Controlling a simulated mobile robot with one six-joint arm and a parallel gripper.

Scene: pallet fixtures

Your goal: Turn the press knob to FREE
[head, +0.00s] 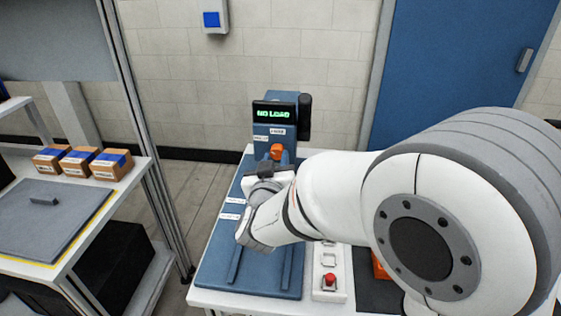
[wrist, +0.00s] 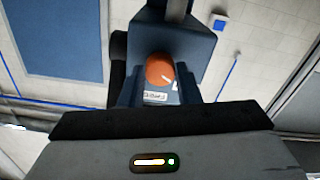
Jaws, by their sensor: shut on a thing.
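The press knob (head: 277,151) is orange and sits on the front of a blue press (head: 279,101). In the wrist view the knob (wrist: 158,69) shows a white pointer line towards the lower right, near the edge of a small white label. Another white label (wrist: 155,97) lies just below the knob; its text is upside down and hard to read. My gripper (head: 272,162) is at the knob and shut on it. My fingers hide part of the knob in the head view, so the exact contact is hard to see.
The press display (head: 274,114) reads NO LOAD in green. A red button (head: 329,280) stands on a white panel at the front. Several small boxes (head: 80,160) stand on a shelf at left, beside a grey plate (head: 45,215). A blue door (head: 465,60) is behind.

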